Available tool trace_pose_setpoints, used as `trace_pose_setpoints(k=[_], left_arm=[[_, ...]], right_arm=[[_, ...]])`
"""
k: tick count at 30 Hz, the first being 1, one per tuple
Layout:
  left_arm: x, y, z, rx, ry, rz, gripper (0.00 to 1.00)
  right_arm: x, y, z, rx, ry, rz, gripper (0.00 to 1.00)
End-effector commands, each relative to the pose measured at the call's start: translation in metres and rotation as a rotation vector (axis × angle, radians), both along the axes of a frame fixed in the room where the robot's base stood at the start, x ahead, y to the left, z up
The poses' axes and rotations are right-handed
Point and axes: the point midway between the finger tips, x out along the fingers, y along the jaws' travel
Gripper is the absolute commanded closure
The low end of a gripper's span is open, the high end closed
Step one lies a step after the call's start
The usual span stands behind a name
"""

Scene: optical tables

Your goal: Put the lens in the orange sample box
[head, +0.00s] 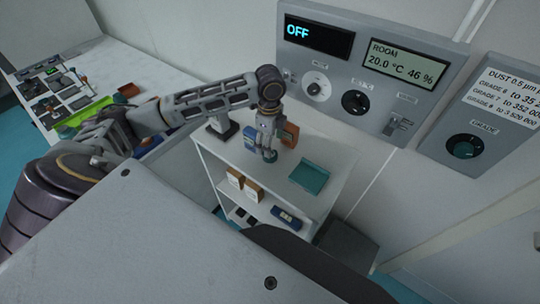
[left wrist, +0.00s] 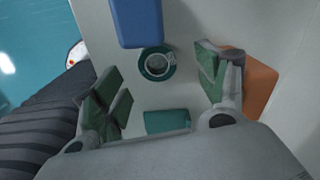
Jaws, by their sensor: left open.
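The lens (left wrist: 156,64), a round piece with a dark teal ring, lies on the white shelf top between and just ahead of my left fingers in the left wrist view. In the head view it shows small (head: 270,156) below the fingertips. My left gripper (head: 267,148) points down over the shelf; its green-padded fingers (left wrist: 160,85) are open and apart from the lens. An orange box (head: 290,135) stands beside the gripper; it shows partly behind one finger in the left wrist view (left wrist: 262,90). My right gripper is not seen.
A blue box (left wrist: 137,22) stands close to the lens, and a teal tray (head: 310,177) lies to the right on the shelf top. A dark stand (head: 222,127) is at the left. Lower shelves hold brown boxes (head: 244,185). Wall panels rise behind.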

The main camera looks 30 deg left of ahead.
Motion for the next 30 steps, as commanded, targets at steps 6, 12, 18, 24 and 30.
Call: trace_pose_setpoints(k=[6, 12, 18, 24, 30], left_arm=[[-0.004, -0.001, -0.021, 0.001, 0.003, 0.000, 0.27], [-0.005, -0.001, -0.041, 0.001, 0.002, 0.000, 0.27], [-0.005, -0.001, -0.048, 0.001, 0.000, 0.000, 0.27], [-0.005, -0.001, -0.048, 0.001, 0.000, 0.000, 0.27], [-0.005, -0.001, -0.048, 0.001, 0.000, 0.000, 0.28]], right_arm=[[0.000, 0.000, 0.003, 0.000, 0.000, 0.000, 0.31], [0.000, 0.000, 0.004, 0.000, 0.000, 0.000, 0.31], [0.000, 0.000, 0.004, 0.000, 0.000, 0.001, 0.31], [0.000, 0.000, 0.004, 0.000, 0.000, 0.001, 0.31], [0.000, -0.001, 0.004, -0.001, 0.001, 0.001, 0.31]])
